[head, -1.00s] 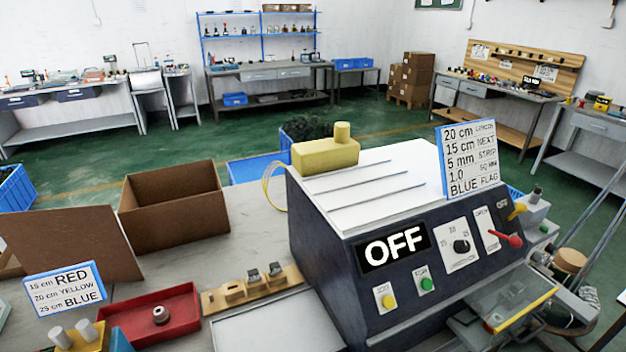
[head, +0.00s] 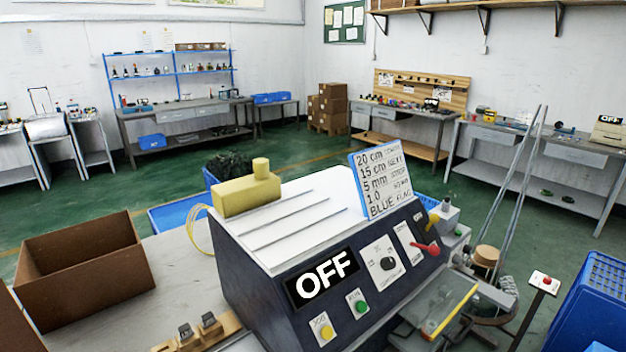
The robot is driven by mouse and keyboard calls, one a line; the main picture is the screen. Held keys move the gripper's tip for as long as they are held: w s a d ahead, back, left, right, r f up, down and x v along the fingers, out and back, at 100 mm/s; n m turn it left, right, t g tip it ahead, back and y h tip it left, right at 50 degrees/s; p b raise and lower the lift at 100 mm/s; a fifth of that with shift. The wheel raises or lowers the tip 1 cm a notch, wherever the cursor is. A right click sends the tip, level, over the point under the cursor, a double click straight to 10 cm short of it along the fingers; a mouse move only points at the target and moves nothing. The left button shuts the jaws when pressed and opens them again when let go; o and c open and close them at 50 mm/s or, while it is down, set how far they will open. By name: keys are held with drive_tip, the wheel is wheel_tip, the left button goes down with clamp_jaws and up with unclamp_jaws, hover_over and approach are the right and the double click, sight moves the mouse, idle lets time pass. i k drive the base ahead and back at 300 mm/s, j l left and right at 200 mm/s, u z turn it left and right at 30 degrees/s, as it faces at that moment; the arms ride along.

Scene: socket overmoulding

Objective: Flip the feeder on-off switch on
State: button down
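A dark-fronted machine (head: 262,305) with a white sloped top stands on the near bench, its display (head: 322,278) reading OFF. Its front panel has a red lever (head: 425,248) on a white plate, tilted to the right, a black knob (head: 388,263), a green button (head: 361,306) and a yellow button (head: 326,331). A smaller beige box (head: 607,137) at the far right also shows a sign reading OFF. I cannot tell which of these is the feeder, and no switch is clear on the beige box. My gripper is not in view.
A brown open box (head: 85,290) stands left of the machine. A red button on a stand (head: 544,282) and blue crates (head: 590,305) are at the right. A bench (head: 548,157) is at the back right. Green floor (head: 320,160) lies open between the benches.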

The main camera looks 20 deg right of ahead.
sight(434, 218)
drive_tip(key=l+z, duration=0.15)
drive_tip(key=z, duration=0.2)
drive_tip(key=i+l+z, duration=0.1)
drive_tip(key=z, duration=0.25)
drive_tip(key=i+l+z, duration=0.1)
drive_tip(key=z, duration=0.25)
drive_tip(key=i+j, duration=0.05)
